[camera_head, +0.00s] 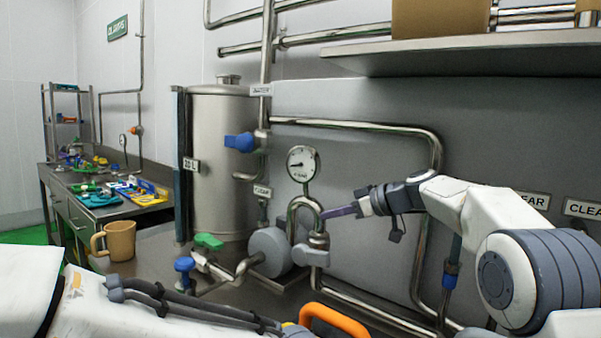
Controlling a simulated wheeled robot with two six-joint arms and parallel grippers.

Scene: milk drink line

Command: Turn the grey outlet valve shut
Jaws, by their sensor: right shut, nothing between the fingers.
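A steel tank (222,150) with a blue valve handle (239,142) stands behind. A pressure gauge (302,163) sits above the pump. Green (208,241) and blue (184,264) handles are left of it. A tan mug (120,240) stands at left. An orange handle (335,320) is in front.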

